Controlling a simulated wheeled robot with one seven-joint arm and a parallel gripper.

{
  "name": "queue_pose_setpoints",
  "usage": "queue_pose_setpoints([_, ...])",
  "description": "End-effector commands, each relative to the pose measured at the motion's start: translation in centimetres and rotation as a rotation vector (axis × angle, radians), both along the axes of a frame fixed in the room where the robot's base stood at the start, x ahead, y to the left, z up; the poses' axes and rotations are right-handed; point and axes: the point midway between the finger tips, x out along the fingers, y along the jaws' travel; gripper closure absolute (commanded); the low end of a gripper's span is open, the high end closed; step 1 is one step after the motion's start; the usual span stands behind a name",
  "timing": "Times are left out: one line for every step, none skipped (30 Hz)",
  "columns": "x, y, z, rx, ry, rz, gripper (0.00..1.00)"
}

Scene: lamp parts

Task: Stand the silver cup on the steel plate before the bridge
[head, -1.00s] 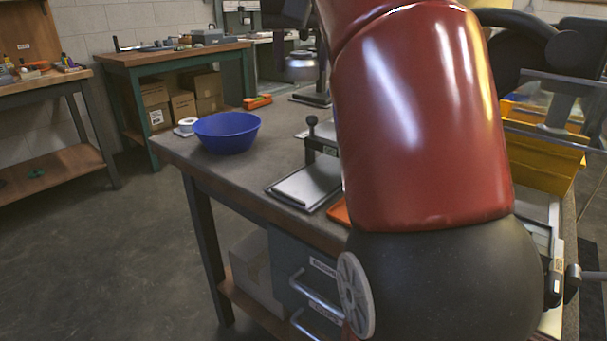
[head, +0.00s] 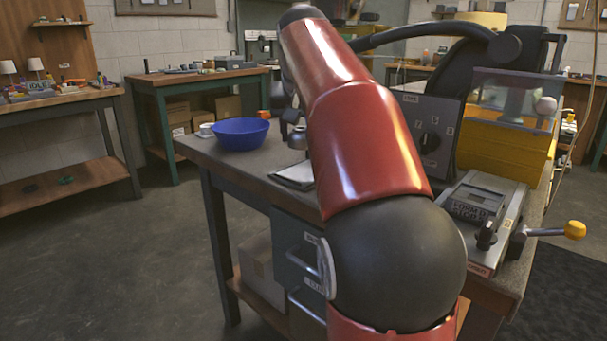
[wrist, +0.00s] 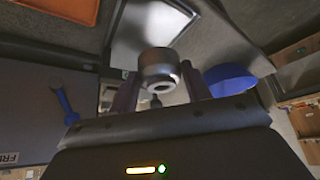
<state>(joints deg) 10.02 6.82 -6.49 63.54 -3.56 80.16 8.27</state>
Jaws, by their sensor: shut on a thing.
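The silver cup (wrist: 158,66) is between the fingers of my gripper (wrist: 157,88) in the wrist view, and the gripper is shut on it. In the head view the cup (head: 297,138) shows just left of my red arm, low near the steel plate (head: 293,177). The arm hides part of the plate there. In the wrist view the plate (wrist: 130,27) lies beyond the cup. I cannot tell whether the cup touches the plate. The bridge is not clearly visible; my arm may hide it.
A blue bowl (head: 240,134) and a white cup-like item (head: 206,129) stand at the bench's far left corner. An orange tray (wrist: 70,9) is near the plate.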

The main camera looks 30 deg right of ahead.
Motion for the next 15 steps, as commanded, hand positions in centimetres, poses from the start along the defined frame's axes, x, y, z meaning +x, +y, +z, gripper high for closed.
queue_pose_setpoints([0.0, 0.0, -1.1, 0.000, -0.001, 0.000, 0.75])
queue_pose_setpoints([0.0, 0.0, -1.4, 0.000, -0.001, -0.001, 0.75])
queue_pose_setpoints([0.0, 0.0, -1.8, 0.000, -0.002, -0.001, 0.75])
queue_pose_setpoints([0.0, 0.0, -1.9, 0.000, -0.002, -0.001, 0.75])
queue_pose_setpoints([0.0, 0.0, -2.0, 0.000, -0.002, -0.001, 0.75])
queue_pose_setpoints([0.0, 0.0, -2.0, 0.000, -0.002, -0.001, 0.75])
queue_pose_setpoints([0.0, 0.0, -2.1, 0.000, -0.002, -0.001, 0.75])
queue_pose_setpoints([0.0, 0.0, -2.1, 0.000, -0.002, -0.001, 0.75])
queue_pose_setpoints([0.0, 0.0, -2.3, 0.000, -0.001, -0.001, 0.75])
queue_pose_setpoints([0.0, 0.0, -2.5, 0.000, -0.001, -0.001, 0.75])
queue_pose_setpoints([0.0, 0.0, -2.8, -0.001, -0.001, -0.001, 0.75])
queue_pose_setpoints([0.0, 0.0, -3.3, -0.001, -0.001, -0.001, 0.75])
queue_pose_setpoints([0.0, 0.0, -3.7, -0.001, -0.001, -0.001, 0.75])
queue_pose_setpoints([0.0, 0.0, -4.2, 0.000, -0.001, -0.002, 0.75])
queue_pose_setpoints([0.0, 0.0, -4.8, 0.000, -0.001, -0.002, 0.75])
